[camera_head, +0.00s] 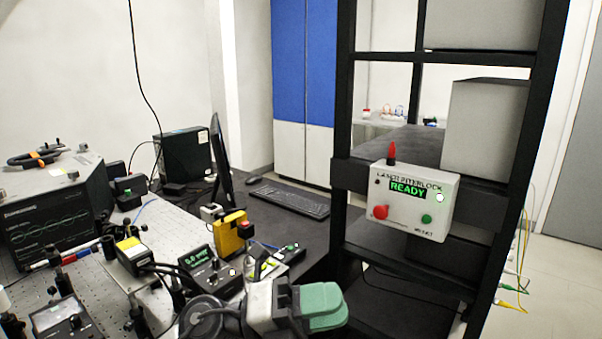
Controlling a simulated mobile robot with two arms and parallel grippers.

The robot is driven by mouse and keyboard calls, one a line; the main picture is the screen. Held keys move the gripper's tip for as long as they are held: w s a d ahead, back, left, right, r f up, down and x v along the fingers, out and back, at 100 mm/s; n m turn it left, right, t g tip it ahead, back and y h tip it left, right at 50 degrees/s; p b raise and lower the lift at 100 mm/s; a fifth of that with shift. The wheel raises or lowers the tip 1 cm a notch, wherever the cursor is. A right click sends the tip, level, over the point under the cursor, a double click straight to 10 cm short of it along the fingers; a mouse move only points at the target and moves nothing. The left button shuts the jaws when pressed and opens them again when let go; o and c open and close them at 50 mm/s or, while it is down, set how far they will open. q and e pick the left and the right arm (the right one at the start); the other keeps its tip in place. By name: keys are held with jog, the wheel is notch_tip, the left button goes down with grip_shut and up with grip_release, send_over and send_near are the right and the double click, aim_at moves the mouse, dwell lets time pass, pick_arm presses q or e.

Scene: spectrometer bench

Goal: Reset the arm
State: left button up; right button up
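My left gripper (322,306) is at the bottom middle, with green finger parts pointing right. The fingers overlap in this view, so I cannot tell whether they are open or shut. No held object shows at it. It is in front of the optical bench and to the left of the black rack. My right gripper is not in view.
An interlock box (415,205) reading READY, with a red and a green button, is on the black rack (342,150) at right. The optical bench (160,222) at left carries several instruments, including a yellow device (231,236). A keyboard (289,199) lies behind.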

pick_arm(q)
jog(key=w+a+f+n+t+y, duration=0.25)
jog(key=a+n+t+y, duration=0.3)
jog(key=n+t, duration=0.65)
jog(key=w+a+f+n+t+y, duration=0.25)
jog(key=a+n+t+y, duration=0.3)
jog(key=n+t, duration=0.6)
jog(key=s+a+f+n+g+y, duration=0.3)
jog(key=a+f+n+g+y, duration=0.55)
jog(key=f+n, duration=0.45)
jog(key=s+a+f+n+g+y, duration=0.1)
jog(key=s+a+f+g, duration=0.1)
jog(key=s+f+g, duration=0.65)
jog(key=s+a+f+n+g+y, duration=0.1)
jog(key=s+a+f+g, duration=0.35)
jog(key=s, duration=0.75)
notch_tip(320, 180, down, 25)
jog(key=d+t+p, duration=0.1)
jog(key=d, duration=0.1)
jog(key=s+a+f+g+p, duration=0.1)
jog(key=s+a+f, duration=0.2)
jog(key=s+f, duration=1.3)
jog(key=shift+s, duration=0.25)
